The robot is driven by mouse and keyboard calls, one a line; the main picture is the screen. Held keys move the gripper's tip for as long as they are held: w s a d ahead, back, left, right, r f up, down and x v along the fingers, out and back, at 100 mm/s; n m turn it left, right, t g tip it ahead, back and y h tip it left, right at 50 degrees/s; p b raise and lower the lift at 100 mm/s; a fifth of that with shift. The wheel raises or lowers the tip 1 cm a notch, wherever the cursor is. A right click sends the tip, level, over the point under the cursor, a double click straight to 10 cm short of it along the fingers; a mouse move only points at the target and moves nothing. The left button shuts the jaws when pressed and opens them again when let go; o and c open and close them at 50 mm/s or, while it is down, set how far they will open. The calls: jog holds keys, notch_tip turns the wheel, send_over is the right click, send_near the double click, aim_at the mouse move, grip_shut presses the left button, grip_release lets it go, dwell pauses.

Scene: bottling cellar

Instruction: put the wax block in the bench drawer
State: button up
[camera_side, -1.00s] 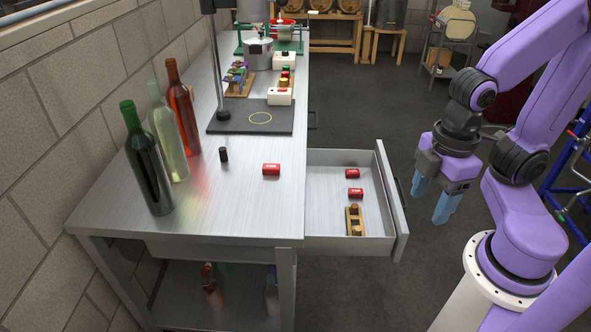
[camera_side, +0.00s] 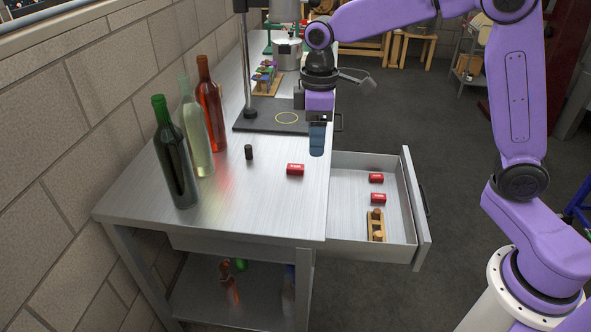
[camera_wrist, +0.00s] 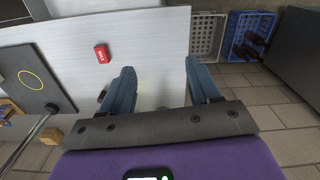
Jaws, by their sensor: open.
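A small red wax block (camera_side: 295,169) with a white label lies on the steel bench top, and it also shows in the wrist view (camera_wrist: 102,53). The bench drawer (camera_side: 345,218) is pulled open at the right of the bench. My gripper (camera_side: 317,142) is above the bench's right edge, behind and to the right of the wax block. Its blue fingers (camera_wrist: 160,82) are apart and empty in the wrist view, with the block beyond and left of them.
A short black cylinder (camera_side: 249,152) stands left of the wax block. Green, clear and red bottles (camera_side: 174,160) stand along the wall side. A dark stand base (camera_side: 258,122) with an upright post lies farther back. Crates (camera_wrist: 247,33) show on the floor in the wrist view.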

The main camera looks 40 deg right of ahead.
jog(key=w+d+f, duration=0.2)
jog(key=w+d, duration=0.1)
jog(key=w, duration=0.7)
jog(key=m, duration=0.1)
send_over(298, 167)
jog(key=f, duration=1.3)
jog(key=shift+s+a, duration=0.1)
jog(key=shift+s, duration=0.2)
jog(key=shift+w+f, duration=0.2)
jog(key=shift+f, duration=1.2)
jog(key=shift+w+f, duration=0.15)
jog(key=shift+f, duration=1.2)
grip_shut()
jog(key=shift+r, duration=0.1)
